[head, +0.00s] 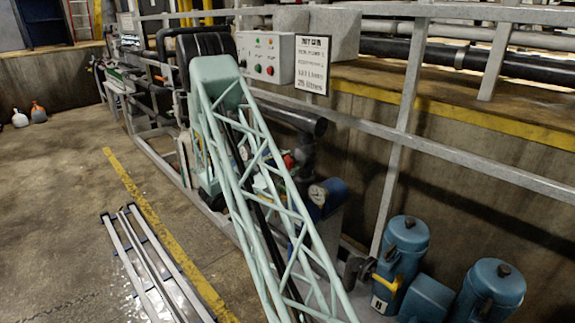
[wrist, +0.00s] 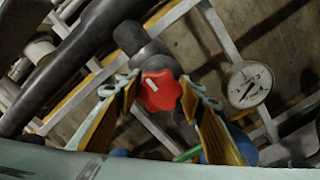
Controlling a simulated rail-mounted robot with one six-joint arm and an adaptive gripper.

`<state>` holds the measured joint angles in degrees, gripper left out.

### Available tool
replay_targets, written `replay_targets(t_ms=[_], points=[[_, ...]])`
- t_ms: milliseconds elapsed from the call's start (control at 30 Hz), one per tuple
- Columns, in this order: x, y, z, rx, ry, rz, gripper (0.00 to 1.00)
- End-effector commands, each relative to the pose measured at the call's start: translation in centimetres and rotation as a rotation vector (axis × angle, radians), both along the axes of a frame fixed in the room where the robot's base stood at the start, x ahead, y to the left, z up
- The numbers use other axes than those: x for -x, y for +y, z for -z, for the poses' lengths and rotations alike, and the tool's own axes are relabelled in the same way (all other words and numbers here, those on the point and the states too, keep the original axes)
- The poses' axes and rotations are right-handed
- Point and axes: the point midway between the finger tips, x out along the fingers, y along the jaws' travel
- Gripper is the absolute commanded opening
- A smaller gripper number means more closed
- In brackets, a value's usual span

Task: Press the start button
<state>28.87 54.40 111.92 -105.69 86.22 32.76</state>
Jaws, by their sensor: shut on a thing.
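In the wrist view my gripper (wrist: 160,92) has its two fingers on either side of a red lobed knob (wrist: 161,90) and is shut on it. The knob sits at the end of a dark pipe fitting. In the head view a red knob (head: 289,162) shows partly behind my arm, and my gripper is hidden there. A white control box (head: 284,58) on the railing carries small green (head: 258,68) and red (head: 270,70) buttons. Their labels are too small to read, so I cannot tell which is the start button. The wrist view does not show the box.
A sign (head: 312,65) hangs beside the control box. A pressure gauge (wrist: 250,85) is right of the knob. Grey railings (head: 400,125) and pipes crowd the area. Blue tanks (head: 404,250) stand at lower right. The floor at left holds metal rails (head: 150,265).

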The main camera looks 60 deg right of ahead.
Motion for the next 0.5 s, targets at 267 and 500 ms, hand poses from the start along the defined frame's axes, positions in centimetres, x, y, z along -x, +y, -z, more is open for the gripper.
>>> replay_targets(t_ms=[267, 500], points=[[0.02, -0.01, -0.01, 0.000, 0.000, 0.000, 0.40], [0.01, -0.01, -0.01, 0.000, 0.001, 0.000, 0.50]])
